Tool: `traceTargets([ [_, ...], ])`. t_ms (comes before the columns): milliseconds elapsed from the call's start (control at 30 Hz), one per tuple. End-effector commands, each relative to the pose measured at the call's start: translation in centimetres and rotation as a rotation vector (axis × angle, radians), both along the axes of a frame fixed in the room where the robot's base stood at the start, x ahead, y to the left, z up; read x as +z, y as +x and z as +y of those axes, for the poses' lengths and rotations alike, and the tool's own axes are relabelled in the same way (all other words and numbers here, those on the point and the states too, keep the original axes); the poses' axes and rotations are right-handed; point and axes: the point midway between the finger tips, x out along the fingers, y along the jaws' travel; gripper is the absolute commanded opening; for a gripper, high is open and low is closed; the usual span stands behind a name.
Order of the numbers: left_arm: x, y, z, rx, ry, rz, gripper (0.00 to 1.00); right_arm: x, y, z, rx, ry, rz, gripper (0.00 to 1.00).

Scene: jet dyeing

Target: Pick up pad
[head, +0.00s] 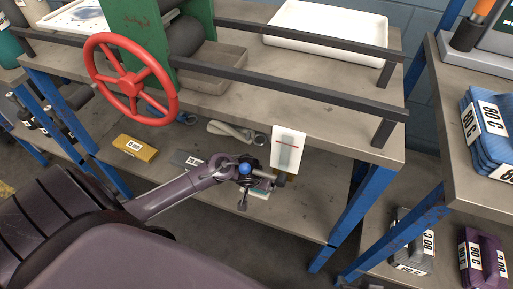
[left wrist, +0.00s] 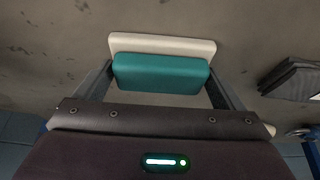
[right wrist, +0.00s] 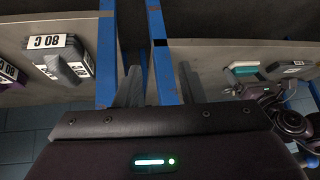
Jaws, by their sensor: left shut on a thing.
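The pad (left wrist: 160,73) is a teal block with a pale off-white layer along its far side. In the left wrist view it sits between the two fingers of my left gripper (left wrist: 158,85), which is shut on it. In the head view a small teal and white bit of the pad (head: 262,187) shows beside the gripper at the lower shelf. I cannot tell whether it touches the shelf. In the right wrist view the pad (right wrist: 243,70) shows at the right. My right gripper (right wrist: 160,75) is open and empty, with blue posts beyond its fingers.
The lower shelf (head: 310,208) also holds a yellow block (head: 135,147) and a grey labelled item (head: 188,160). A white card (head: 288,148) stands near the upper shelf edge. Blue posts (head: 350,215) flank the gap to the right rack, which holds blue "80 C" blocks (head: 488,130).

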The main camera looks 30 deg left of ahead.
Motion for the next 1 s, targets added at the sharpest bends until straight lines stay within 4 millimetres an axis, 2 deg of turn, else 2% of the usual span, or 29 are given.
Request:
traceTargets([
  [267, 0.5, 0.0, 0.0, 0.001, 0.000, -0.001, 0.67, 0.2, -0.1, -0.1, -0.001, -0.005, 0.007, 0.36],
  [367, 1.4, 0.0, 0.0, 0.001, -0.001, -0.001, 0.67, 0.2, -0.4, -0.7, -0.007, -0.025, 0.042, 0.36],
  [533, 4.2, 0.0, -0.1, 0.002, -0.003, -0.001, 0.67, 0.5, -1.0, -2.7, -0.036, -0.089, 0.143, 0.36],
  [600, 3.6, -1.4, 0.5, 0.000, 0.001, 0.006, 0.67, 0.1, -1.2, -3.1, -0.041, -0.100, 0.163, 0.36],
  [867, 3.6, -5.9, 2.2, -0.001, 0.001, 0.005, 0.67, 0.3, -1.7, -4.2, -0.059, -0.134, 0.222, 0.36],
  [1000, 3.7, -9.1, 3.3, -0.002, 0.001, 0.008, 0.67, 0.6, -2.0, -5.0, -0.073, -0.156, 0.260, 0.36],
])
